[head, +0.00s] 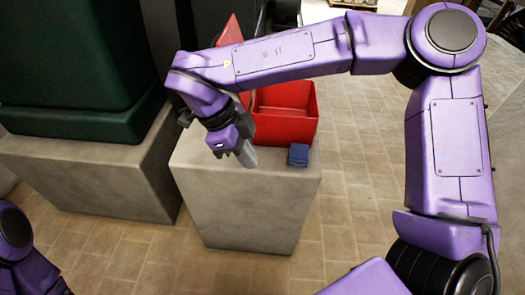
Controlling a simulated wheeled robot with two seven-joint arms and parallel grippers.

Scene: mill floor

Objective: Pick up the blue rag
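The blue rag (298,155) looks like a small folded block. It lies on top of a grey stone-like block (245,208), near its right front edge and just in front of the red box. My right gripper (247,158) points down over the same block top, to the left of the rag and apart from it. Its grey fingertips show only from one side, so I cannot tell whether they are open or shut. Part of my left arm shows at the lower left; its gripper is out of the picture.
An open red box (285,128) with its red lid raised stands behind the rag, partly hidden by my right arm. A dark green machine (75,70) on a grey base (95,168) stands at the left. Tiled floor (345,190) is clear right of the block.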

